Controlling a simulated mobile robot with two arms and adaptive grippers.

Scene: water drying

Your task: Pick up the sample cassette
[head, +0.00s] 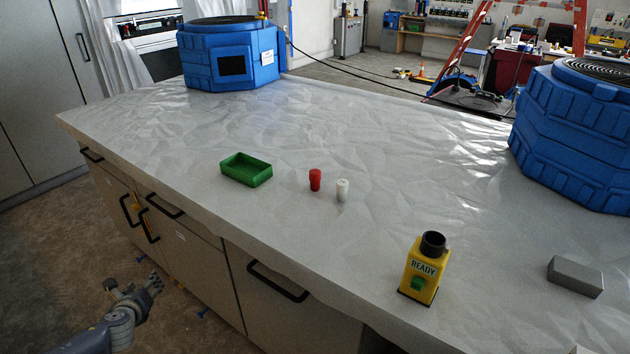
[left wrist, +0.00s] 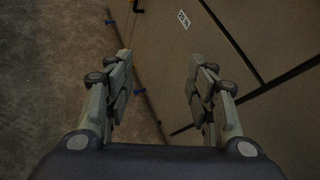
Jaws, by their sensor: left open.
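No object is labelled as the sample cassette, so I cannot tell for certain which it is. On the white-covered counter are a green open tray (head: 247,170), a red capped vial (head: 315,180), a white vial (head: 342,190) and a grey block (head: 575,277). A yellow device (head: 424,275) reading READY, with a black round top and green button, stands upright near the front edge. My left gripper (head: 135,287) is open and empty, below counter height beside the cabinets. The left wrist view shows its fingers spread (left wrist: 161,75). My right gripper is out of view.
Two large blue units stand on the counter (head: 330,120), one at the back left (head: 230,55) and one at the right (head: 575,130). Cabinet doors with black handles (head: 277,282) form its front. The counter's middle is largely clear.

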